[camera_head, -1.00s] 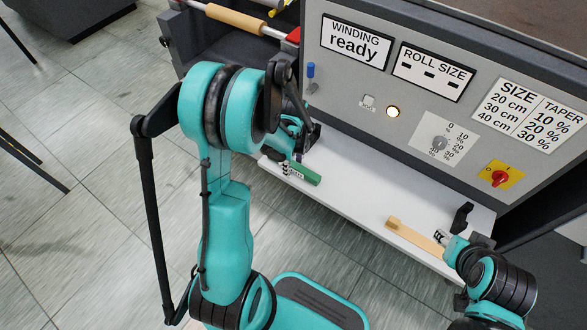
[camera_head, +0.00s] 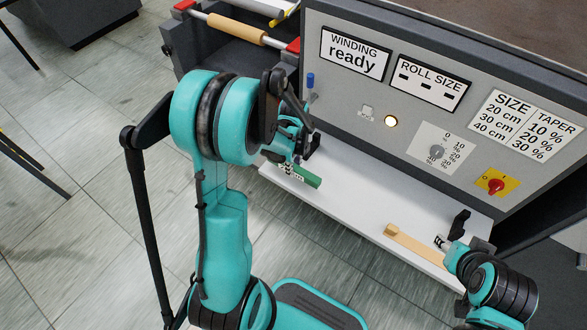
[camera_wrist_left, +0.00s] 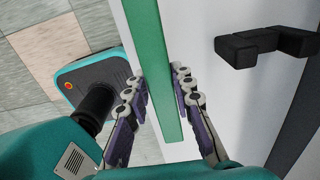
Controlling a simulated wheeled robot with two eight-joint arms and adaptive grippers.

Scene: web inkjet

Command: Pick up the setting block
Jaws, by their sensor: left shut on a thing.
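The setting block seems to be the green bar (camera_head: 307,176) by the left end of the white shelf (camera_head: 345,205). My left gripper (camera_head: 287,170) is shut on it. In the left wrist view the green bar (camera_wrist_left: 150,60) runs lengthwise between the two fingers of the left gripper (camera_wrist_left: 154,98). Whether the bar touches the shelf is hard to tell. My right gripper (camera_head: 440,241) is at the shelf's right end, beside a tan wooden piece (camera_head: 415,246); its fingers are too small to read.
A grey machine panel (camera_head: 345,90) with labels, a lit lamp (camera_head: 391,121) and a red knob (camera_head: 495,186) rises behind the shelf. A black bracket (camera_wrist_left: 265,45) stands close to the green bar. The shelf's middle is clear.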

